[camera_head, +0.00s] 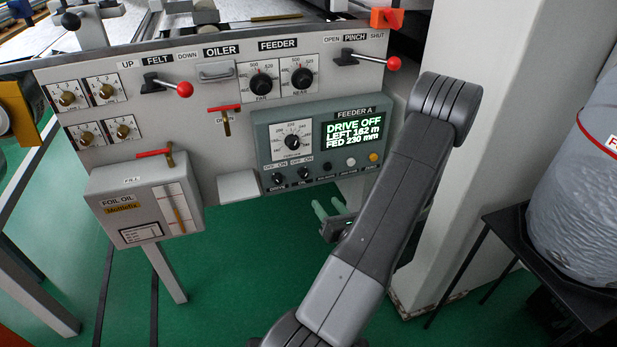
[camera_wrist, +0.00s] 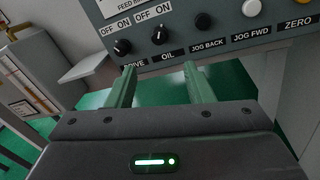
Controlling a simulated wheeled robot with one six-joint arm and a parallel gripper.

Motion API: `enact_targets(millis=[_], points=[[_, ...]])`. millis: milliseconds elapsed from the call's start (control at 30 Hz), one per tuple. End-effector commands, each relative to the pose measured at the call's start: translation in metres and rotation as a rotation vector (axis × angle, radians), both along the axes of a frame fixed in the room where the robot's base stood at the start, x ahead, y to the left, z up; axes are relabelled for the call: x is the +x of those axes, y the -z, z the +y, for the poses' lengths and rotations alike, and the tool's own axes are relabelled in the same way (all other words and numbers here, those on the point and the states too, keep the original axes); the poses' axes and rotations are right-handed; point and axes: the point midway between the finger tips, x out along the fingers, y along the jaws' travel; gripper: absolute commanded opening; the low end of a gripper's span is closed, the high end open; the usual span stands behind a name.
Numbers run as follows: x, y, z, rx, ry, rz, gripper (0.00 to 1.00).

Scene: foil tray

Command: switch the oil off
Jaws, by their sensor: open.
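The oil switch is a small black rotary knob (camera_wrist: 159,35) marked OFF and ON above and OIL below. In the head view it is the right one of two small knobs (camera_head: 304,173) at the bottom of the feeder panel (camera_head: 262,140). In the head view my gripper (camera_head: 328,206) is below and right of the knobs.
Jog back (camera_wrist: 203,21) and jog forward (camera_wrist: 251,7) buttons are right of the oil knob. The screen (camera_head: 352,130) reads DRIVE OFF. A foil oil box (camera_head: 150,205) and a pale ledge (camera_head: 238,186) are to the left. A pale column (camera_head: 465,150) stands right.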

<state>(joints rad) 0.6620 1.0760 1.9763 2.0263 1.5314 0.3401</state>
Motion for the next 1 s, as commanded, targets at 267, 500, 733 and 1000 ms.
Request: enact_targets(millis=[267, 500, 733, 1000], points=[[0.045, 0.000, 0.024, -0.003, -0.008, -0.004, 0.47], [0.085, -0.001, 0.044, -0.001, -0.007, -0.003, 0.47], [0.106, -0.001, 0.053, 0.000, -0.004, -0.001, 0.47], [0.109, -0.001, 0.054, 0.000, -0.002, 0.000, 0.47]])
